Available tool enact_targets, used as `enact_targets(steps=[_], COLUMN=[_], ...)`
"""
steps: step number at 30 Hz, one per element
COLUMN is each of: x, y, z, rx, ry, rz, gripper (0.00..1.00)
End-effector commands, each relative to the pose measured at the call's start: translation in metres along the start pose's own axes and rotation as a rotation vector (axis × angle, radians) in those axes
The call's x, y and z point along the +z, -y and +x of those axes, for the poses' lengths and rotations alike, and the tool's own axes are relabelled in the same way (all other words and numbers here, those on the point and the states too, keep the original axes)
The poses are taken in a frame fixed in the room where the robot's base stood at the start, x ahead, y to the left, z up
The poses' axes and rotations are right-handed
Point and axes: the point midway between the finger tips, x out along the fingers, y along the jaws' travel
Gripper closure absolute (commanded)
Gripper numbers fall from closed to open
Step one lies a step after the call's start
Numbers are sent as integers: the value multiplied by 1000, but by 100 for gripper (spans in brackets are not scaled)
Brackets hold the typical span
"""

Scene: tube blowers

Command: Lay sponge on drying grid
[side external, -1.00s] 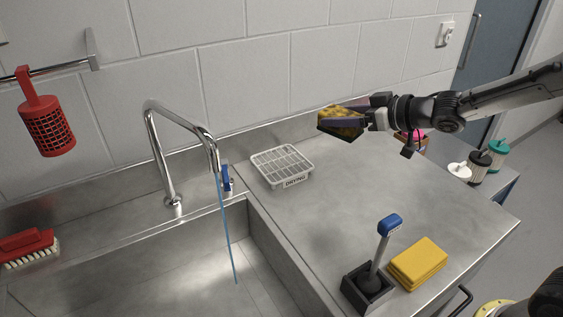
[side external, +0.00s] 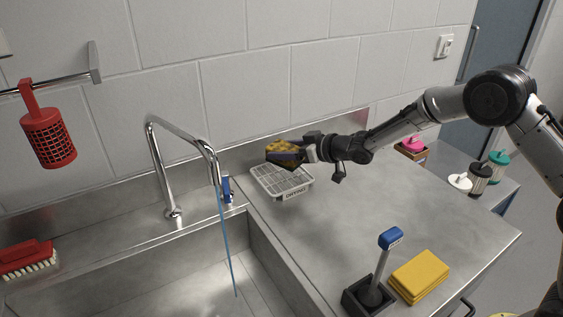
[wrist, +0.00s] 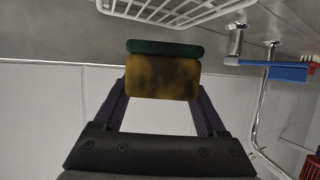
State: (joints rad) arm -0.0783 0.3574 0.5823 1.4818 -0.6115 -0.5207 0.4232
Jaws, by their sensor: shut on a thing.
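The sponge (side external: 282,148) is yellow with dark stains, and the wrist view shows a green layer (wrist: 165,48) along one side of its yellow body (wrist: 163,77). My gripper (side external: 287,154) is shut on the sponge, with one finger on each side of it. In the side view the sponge appears above the back part of the drying grid (side external: 281,184), and the gap in height is hard to judge. The grid is a white wire rack with a "DRYING" label at its front, standing on the steel counter. Its rim also shows at the top of the wrist view (wrist: 185,20).
The sink (side external: 215,275) and the tap (side external: 165,165) with running water lie left of the grid. A blue-handled brush (side external: 388,240) in a black holder and yellow cloths (side external: 419,277) stand at the front right. The counter's middle (side external: 390,210) is clear.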

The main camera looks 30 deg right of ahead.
Motion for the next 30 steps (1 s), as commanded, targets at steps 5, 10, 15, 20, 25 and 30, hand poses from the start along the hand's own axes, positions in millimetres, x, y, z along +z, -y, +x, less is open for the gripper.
enact_targets(steps=[5,10,15,20,25,30], x=[6,16,36,38,39,41], y=[-2,-3,-3,-3,-3,-3], z=[12,22,30,31,31,32], rx=[0,-1,-1,0,0,0], ry=[-2,1,0,-2,-1,0], rz=[0,0,1,0,0,-1], gripper=[87,87,87,87,87,10])
